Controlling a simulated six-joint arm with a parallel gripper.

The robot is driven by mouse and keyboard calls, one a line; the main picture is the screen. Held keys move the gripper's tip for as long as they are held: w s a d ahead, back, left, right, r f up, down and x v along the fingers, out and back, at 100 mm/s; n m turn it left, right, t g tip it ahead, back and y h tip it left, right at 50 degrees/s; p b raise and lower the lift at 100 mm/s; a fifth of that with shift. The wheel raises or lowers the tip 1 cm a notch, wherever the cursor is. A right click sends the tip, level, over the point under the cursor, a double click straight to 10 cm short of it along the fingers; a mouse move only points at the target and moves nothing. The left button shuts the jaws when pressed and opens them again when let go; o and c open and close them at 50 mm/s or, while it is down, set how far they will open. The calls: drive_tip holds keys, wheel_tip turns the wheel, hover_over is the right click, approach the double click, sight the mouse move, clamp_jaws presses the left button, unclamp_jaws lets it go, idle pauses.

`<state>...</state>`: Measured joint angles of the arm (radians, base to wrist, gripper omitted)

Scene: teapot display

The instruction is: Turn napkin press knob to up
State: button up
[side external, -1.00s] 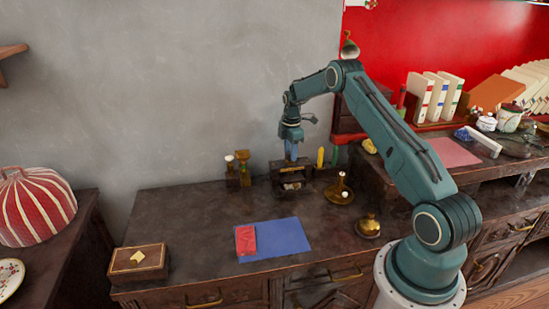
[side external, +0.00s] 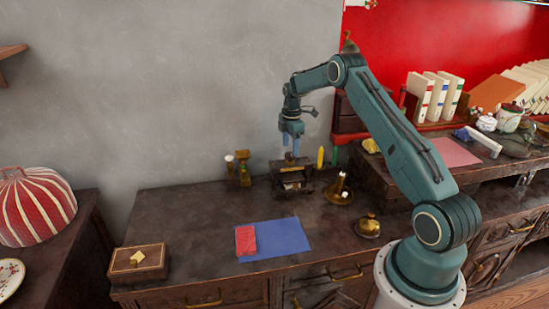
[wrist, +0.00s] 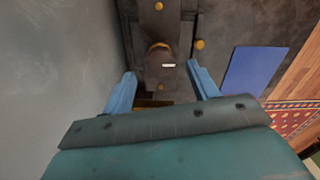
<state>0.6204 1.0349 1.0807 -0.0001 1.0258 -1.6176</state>
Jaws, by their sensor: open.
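The napkin press (side external: 291,187) is a dark box-like unit at the back of the dark desk, upright, with a pale strip low on its front. In the wrist view, the dark press (wrist: 170,14) has a round brown knob (wrist: 159,50) with a short white mark on its lower right edge. My gripper (side external: 291,152) points down just above the press. In the wrist view my gripper (wrist: 161,69) is open, its blue fingers on either side of the knob and apart from it. Nothing is held. Which setting the white mark indicates is unclear.
A small wooden stand (side external: 244,177) is left of the press; a brass candle holder (side external: 338,194) and a brass bell (side external: 368,227) are to its right. A blue mat (side external: 283,240) with a red napkin (side external: 245,241) lies in front.

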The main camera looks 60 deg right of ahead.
sight(289, 154)
wheel_tip(289, 154, up, 11)
idle(0.5)
drive_tip(key=shift+r, duration=0.15)
drive_tip(key=s+a+r+m+t, duration=0.1)
drive_tip(key=s+a+r+m, duration=0.3)
drive_tip(key=a+r, duration=0.6)
drive_tip(key=s+a+r+m+t, duration=0.1)
drive_tip(key=s+a+r+t, duration=0.1)
drive_tip(key=s+a+r, duration=0.75)
drive_tip(key=s+a+f+m+t, duration=0.1)
drive_tip(key=s+a+f+m, duration=0.1)
drive_tip(key=s+a, duration=0.6)
drive_tip(key=s+a+f+m+t, duration=0.1)
drive_tip(key=s+a+m, duration=0.3)
drive_tip(key=s+a, duration=0.4)
drive_tip(key=s+f, duration=0.1)
drive_tip(key=s, duration=0.1)
drive_tip(key=shift+s+f+t, duration=0.3)
drive_tip(key=shift+f, duration=0.1)
